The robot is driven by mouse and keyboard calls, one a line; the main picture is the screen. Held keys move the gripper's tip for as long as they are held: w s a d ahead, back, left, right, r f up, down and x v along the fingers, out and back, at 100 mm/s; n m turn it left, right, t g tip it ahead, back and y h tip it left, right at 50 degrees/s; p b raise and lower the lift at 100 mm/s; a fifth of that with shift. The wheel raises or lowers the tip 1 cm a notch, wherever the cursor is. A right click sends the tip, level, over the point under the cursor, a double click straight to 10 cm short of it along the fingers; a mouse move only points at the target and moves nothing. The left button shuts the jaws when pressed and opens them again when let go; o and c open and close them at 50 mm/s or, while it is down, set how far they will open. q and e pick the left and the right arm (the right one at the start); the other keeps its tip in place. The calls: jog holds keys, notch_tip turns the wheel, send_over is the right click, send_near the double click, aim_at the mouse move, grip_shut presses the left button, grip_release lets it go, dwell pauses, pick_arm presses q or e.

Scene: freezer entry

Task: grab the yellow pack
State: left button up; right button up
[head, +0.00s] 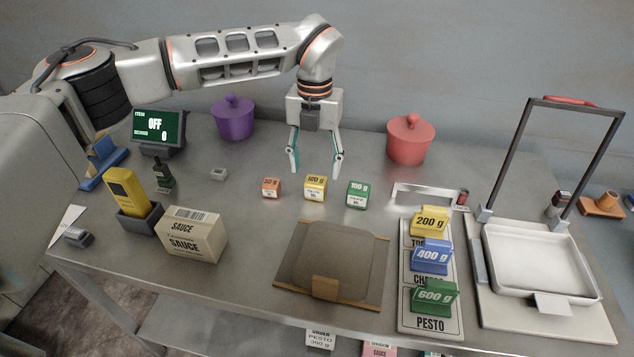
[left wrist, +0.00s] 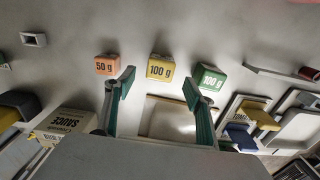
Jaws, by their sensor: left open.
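The yellow pack (head: 316,187), marked 100 g, stands on the grey table between an orange 50 g pack (head: 271,187) and a green 100 g pack (head: 356,194). In the left wrist view the yellow pack (left wrist: 160,68) lies ahead of the fingertips, in line with the gap between them. My left gripper (head: 316,168) points down, open and empty, its fingertips just behind and above the yellow pack in the head view. In the left wrist view the open fingers (left wrist: 158,84) show spread apart. My right gripper is not in view.
A sauce box (head: 192,238) and a yellow device in a holder (head: 127,190) stand at left. Purple (head: 232,118) and red (head: 411,139) pots stand behind. A brown board (head: 328,262), weight signs (head: 431,255) and a white tray (head: 536,262) lie in front and right.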

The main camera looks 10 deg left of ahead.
aim_at(316, 180)
pick_arm(q)
jog(key=shift+s+f, duration=0.1)
jog(key=shift+f, duration=0.3)
notch_tip(316, 180, down, 4)
jog(key=shift+f+p, duration=0.2)
jog(key=shift+p, duration=0.25)
jog(key=shift+w+f, duration=0.2)
jog(key=shift+f, duration=0.05)
jog(key=c, duration=1.2)
jog(key=shift+c, duration=0.2)
